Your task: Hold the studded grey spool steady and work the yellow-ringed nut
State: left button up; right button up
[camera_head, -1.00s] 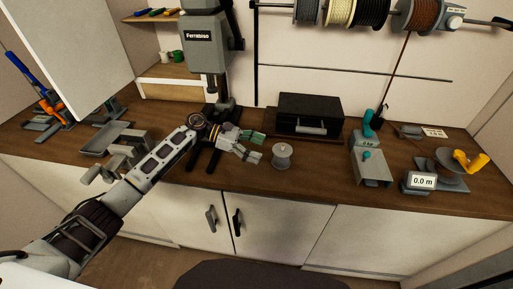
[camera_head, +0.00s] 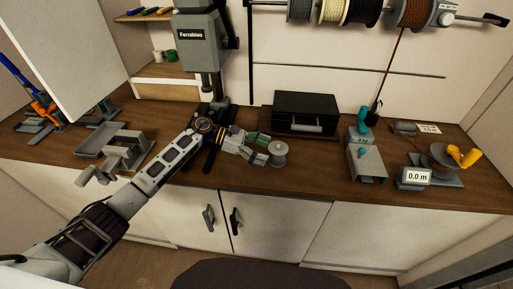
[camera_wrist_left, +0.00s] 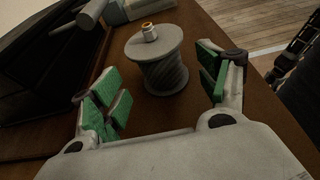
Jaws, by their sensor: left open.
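The grey spool (camera_head: 278,153) stands upright on the wooden bench. In the left wrist view the spool (camera_wrist_left: 165,75) has a ribbed waist between two round flanges; studs on it are too small to make out. A small nut with a yellow-orange ring (camera_wrist_left: 148,31) sits on its top flange. My left gripper (camera_head: 263,149) is at the spool's left side in the head view. In the wrist view my left gripper (camera_wrist_left: 160,88) is open, with its green pads either side of the spool and gaps showing. My right gripper is not in view.
A black case (camera_head: 305,112) stands behind the spool. A grey drill press (camera_head: 203,55) stands behind my left arm. A grey bracket device (camera_head: 366,162) and a meter reading 0.0 m (camera_head: 414,177) are on the right. The bench between spool and bracket is clear.

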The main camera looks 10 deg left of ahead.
aim_at(273, 153)
pick_arm(q)
jog(key=shift+x, duration=2.05)
jog(key=c, duration=1.2)
jog(key=shift+f, duration=0.15)
jog(key=o, duration=1.4)
jog(key=shift+c, duration=0.2)
jog(key=c, duration=1.3)
jog(key=shift+c, duration=0.2)
